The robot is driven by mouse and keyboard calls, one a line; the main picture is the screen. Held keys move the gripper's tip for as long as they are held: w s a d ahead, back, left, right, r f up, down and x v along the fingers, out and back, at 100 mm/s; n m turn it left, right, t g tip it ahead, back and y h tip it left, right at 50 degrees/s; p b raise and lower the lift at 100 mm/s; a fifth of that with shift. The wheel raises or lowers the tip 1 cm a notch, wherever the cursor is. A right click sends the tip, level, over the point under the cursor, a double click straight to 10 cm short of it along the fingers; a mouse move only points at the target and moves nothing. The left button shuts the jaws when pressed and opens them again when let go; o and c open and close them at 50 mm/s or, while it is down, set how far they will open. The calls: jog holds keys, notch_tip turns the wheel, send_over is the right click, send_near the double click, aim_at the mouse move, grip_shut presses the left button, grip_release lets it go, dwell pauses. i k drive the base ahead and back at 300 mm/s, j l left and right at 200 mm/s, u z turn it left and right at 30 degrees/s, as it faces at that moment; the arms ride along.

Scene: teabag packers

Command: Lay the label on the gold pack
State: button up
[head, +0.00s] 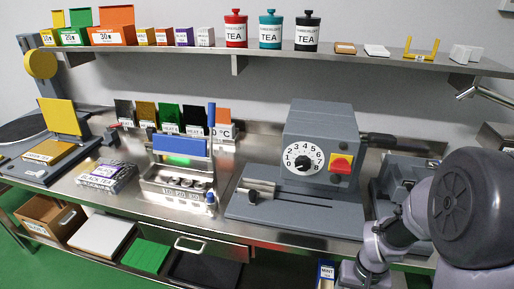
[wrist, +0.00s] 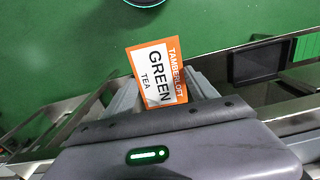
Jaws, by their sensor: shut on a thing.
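My gripper (wrist: 166,92) is shut on the label (wrist: 158,72) in the wrist view. The label is a flat card with an orange border and a white middle reading "GREEN TEA". It sticks out beyond the fingers over a green floor. In the head view my arm is at the lower right, and neither the gripper nor the label shows there. A gold-yellow pack (head: 48,153) with a small white marking lies flat on the grey stand at the left of the counter. It is far from my arm and looks like the gold pack.
A silvery pack (head: 106,176) lies right of the stand. A steel fixture (head: 180,182) and a grey machine with a dial (head: 318,150) stand along the counter (head: 215,225). A shelf (head: 270,52) with tea tins runs above. Trays and a brown box (head: 48,218) sit below.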

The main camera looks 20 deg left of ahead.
aim_at(47, 150)
jog(key=j, duration=0.7)
jog(key=j+z, duration=0.1)
jog(key=j, duration=0.6)
jog(key=k+j, duration=0.15)
jog(key=j, duration=0.55)
jog(key=j+z, duration=0.1)
jog(key=j, duration=0.6)
jog(key=k+j, duration=0.1)
jog(key=j, duration=0.55)
jog(key=k+j+z, duration=0.1)
jog(key=j, duration=0.6)
